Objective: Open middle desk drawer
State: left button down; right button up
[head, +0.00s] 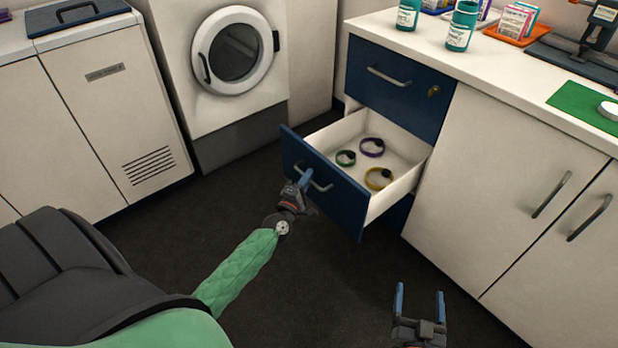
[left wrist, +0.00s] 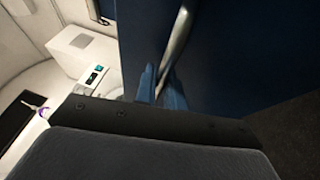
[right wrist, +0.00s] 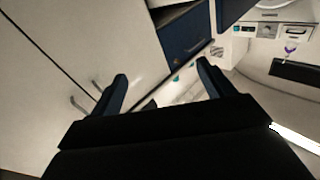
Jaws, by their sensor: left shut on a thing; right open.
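The middle desk drawer (head: 346,203) has a dark blue front and stands well out of the desk in the head view. Several collars or bands, such as a purple one (head: 372,147), a green one (head: 345,158) and a yellow one (head: 378,179), lie inside it. My left gripper (head: 306,180) is shut on the drawer's metal handle (head: 320,187). The handle (left wrist: 177,40) also shows between the fingers in the left wrist view. My right gripper (head: 420,303) is open and empty, low in front of the desk cabinet.
The top drawer (head: 396,86) is closed, with a lock on its front. White cabinet doors (head: 515,215) stand at the right. The worktop (head: 500,80) holds teal bottles and an orange tray (head: 512,35). A washing machine (head: 215,90) stands behind. The dark floor (head: 330,285) is clear.

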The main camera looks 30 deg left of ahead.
pick_arm(q)
jog(key=shift+f, duration=0.1)
jog(key=c, duration=1.5)
grip_release()
jog(key=s+f, duration=0.1)
jog(key=s, duration=0.6)
jog(key=shift+s+d+f, duration=0.15)
jog(key=shift+s+d, duration=0.1)
jog(key=shift+s, duration=0.1)
pick_arm(e)
jog(key=r, duration=0.3)
jog(key=shift+w+d+t, duration=0.1)
jog(key=shift+w+t, duration=0.15)
jog(key=shift+t, duration=0.15)
jog(key=shift+f, duration=0.15)
jog(key=shift+s+f, duration=0.2)
jog(key=shift+f, duration=0.15)
